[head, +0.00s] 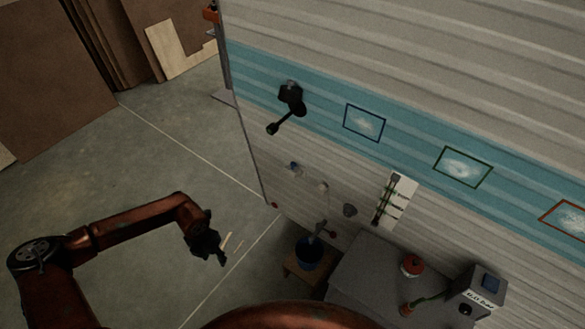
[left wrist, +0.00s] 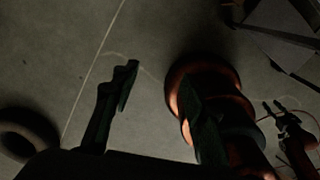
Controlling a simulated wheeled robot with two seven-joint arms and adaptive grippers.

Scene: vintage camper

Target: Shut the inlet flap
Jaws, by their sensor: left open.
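The ribbed camper wall (head: 330,160) fills the right of the head view. I cannot tell which of these is the inlet flap, or how far any lid stands open. My left gripper (head: 217,252) is in front of and left of them, over the floor, apart from the wall. In the left wrist view my left gripper (left wrist: 160,98) shows spread fingers with only floor between them.
A black fixture (head: 290,100) juts from the blue band. A dark bucket (head: 309,254) on a wooden stool (head: 303,272) stands below the fittings. A grey table (head: 365,270) holds a red round item (head: 412,265) and a box (head: 482,286).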

